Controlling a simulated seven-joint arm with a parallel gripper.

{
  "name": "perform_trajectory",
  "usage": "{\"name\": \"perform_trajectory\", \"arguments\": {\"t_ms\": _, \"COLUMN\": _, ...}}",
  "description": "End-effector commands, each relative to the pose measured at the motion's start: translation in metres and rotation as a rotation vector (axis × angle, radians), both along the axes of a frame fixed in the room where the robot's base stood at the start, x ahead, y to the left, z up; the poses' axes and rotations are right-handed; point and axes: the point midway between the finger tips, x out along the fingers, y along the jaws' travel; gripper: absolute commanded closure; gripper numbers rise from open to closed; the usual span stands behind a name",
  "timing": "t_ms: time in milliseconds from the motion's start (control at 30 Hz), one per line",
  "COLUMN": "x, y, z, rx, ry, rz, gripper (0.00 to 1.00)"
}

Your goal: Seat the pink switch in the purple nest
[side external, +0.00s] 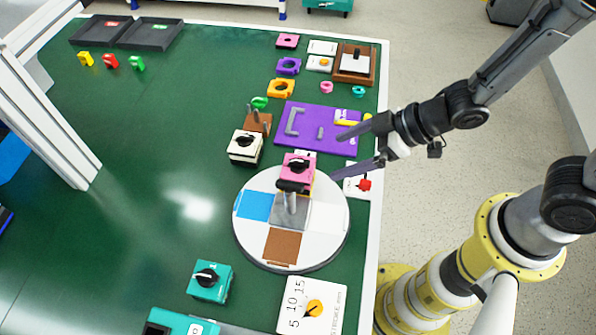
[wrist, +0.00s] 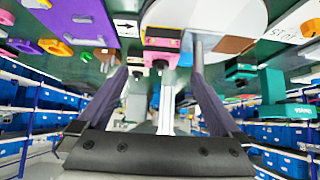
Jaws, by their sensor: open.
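The pink switch (side external: 298,166), a pink block with a dark round knob, sits at the back edge of the round white turntable. In the wrist view the pink switch (wrist: 161,42) lies between and beyond my fingers. The purple nest appears to be the flat purple plate (side external: 284,139) with grey raised brackets, behind the turntable; part of it also shows in the wrist view (wrist: 100,36). My gripper (side external: 336,157) is open and empty, to the right of the pink switch and apart from it. One finger overlaps the plate's right edge in the side view.
The turntable (side external: 333,245) has coloured patches and an upright grey post (side external: 291,207) near the pink switch. A white switch (side external: 245,147) stands left, a teal switch (side external: 210,281) at front. A yellow piece (side external: 348,122) lies on the plate's right side. Open green table lies left.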

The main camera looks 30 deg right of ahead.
Motion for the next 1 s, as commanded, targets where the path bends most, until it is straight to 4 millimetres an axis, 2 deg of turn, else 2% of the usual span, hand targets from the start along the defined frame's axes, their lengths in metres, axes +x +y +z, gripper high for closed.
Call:
{"name": "perform_trajectory", "arguments": {"t_ms": 300, "x": 0.027, "y": 0.028, "z": -0.040, "rx": -0.003, "ry": 0.002, "rz": -0.001, "gripper": 0.00}}
{"name": "perform_trajectory", "arguments": {"t_ms": 667, "x": 0.041, "y": 0.041, "z": -0.058, "rx": -0.001, "ry": -0.002, "rz": -0.002, "gripper": 0.00}}
{"name": "perform_trajectory", "arguments": {"t_ms": 1000, "x": 0.059, "y": 0.064, "z": -0.085, "rx": -0.002, "ry": -0.002, "rz": -0.004, "gripper": 0.00}}
